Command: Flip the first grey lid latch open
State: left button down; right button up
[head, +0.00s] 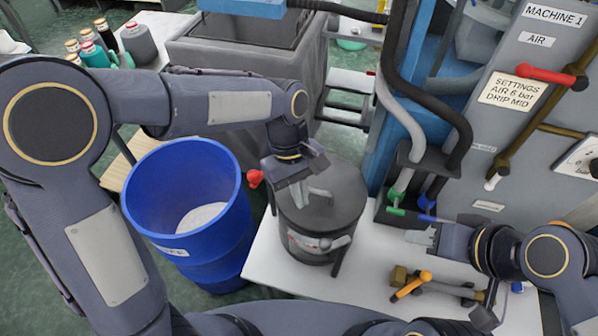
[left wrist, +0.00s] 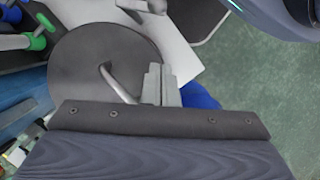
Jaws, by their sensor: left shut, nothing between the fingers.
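A dark grey round pot (head: 318,228) with a flat lid (head: 345,204) stands on the white table. A light grey bent handle (head: 321,193) rises from the lid; it also shows in the left wrist view (left wrist: 116,82). A grey latch lever (head: 338,242) sits on the pot's front side; a grey latch-like piece (left wrist: 140,5) shows at the lid's edge in the left wrist view. My left gripper (head: 300,195) is shut and empty over the lid, beside the handle; contact cannot be told. My right gripper (head: 432,238) is near the machine's blue tap; its jaw opening is unclear.
A blue drum (head: 185,160) stands left of the pot, and a red knob (head: 255,178) sits between them. Green (head: 396,197) and blue (head: 426,204) taps are behind right. An orange-handled valve (head: 411,286) lies at the front right of the white table (head: 270,255).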

pick_arm(q)
jog(key=v, duration=0.5)
dwell(0.4)
jog(key=s+a+r+m+t+h, duration=0.1)
jog(key=s+a+r+t, duration=0.1)
jog(key=a, duration=0.4)
jog(key=s+a+r+m+t+h, duration=0.1)
jog(key=s+a, duration=0.1)
jog(key=a, duration=0.3)
jog(key=s+a+f+m+t, duration=0.2)
jog(key=s+a+m+t, duration=0.1)
jog(key=s+a+t, duration=0.2)
jog(key=s+a, duration=0.2)
jog(key=s, duration=0.2)
jog(key=shift+a+f+t, duration=0.25)
jog(key=shift+a+t, duration=0.05)
jog(key=shift+a, duration=0.05)
